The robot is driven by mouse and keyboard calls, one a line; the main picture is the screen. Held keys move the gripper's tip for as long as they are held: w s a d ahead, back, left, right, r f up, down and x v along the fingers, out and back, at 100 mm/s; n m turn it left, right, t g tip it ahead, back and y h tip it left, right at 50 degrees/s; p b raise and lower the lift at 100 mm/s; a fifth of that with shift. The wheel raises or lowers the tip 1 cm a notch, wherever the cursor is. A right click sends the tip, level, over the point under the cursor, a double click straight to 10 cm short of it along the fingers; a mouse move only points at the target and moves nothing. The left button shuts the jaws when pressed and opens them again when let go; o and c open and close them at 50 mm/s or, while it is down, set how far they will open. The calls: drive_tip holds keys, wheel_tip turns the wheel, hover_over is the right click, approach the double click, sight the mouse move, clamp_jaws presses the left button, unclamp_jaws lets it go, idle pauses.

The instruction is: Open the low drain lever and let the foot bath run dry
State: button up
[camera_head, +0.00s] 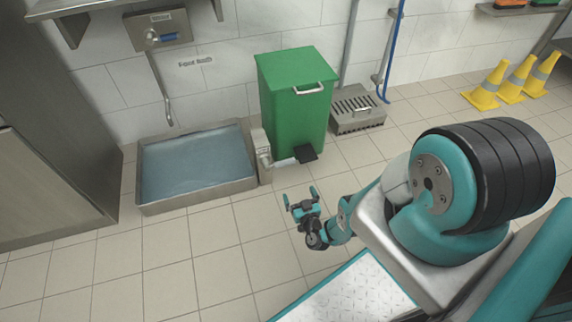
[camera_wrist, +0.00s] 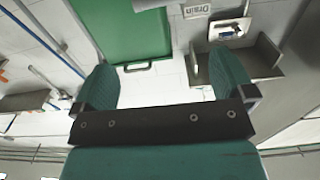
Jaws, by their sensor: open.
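The foot bath (camera_head: 240,182) is a low steel basin on the floor at the left, and bluish water (camera_head: 195,165) covers its bottom. A grey drain housing (camera_head: 260,148) stands at its right side.
A green bin (camera_head: 295,105) with a black pedal (camera_head: 306,154) stands right of the housing. A wall tap panel (camera_head: 158,28) with a blue handle hangs above the bath. Yellow cones (camera_head: 488,85) stand far right. Floor in front is clear.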

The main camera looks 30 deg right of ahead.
sight(286, 162)
drive_tip(key=b+x, duration=0.4)
drive_tip(key=x, duration=0.1)
drive_tip(key=b+x, duration=0.5)
drive_tip(key=f+b+x, duration=0.1)
drive_tip(key=b+x, duration=0.4)
drive_tip(key=shift+w+d, duration=0.1)
drive_tip(key=shift+w, duration=0.05)
drive_tip(key=shift+w+d+r+b, duration=0.15)
drive_tip(key=shift+w+b, duration=0.35)
drive_tip(key=shift+b, duration=0.2)
drive_tip(key=shift+w+d+r+b, duration=0.1)
drive_tip(key=shift+w+r+b, duration=0.1)
drive_tip(key=shift+w+b, duration=0.15)
drive_tip(key=shift+c, duration=0.2)
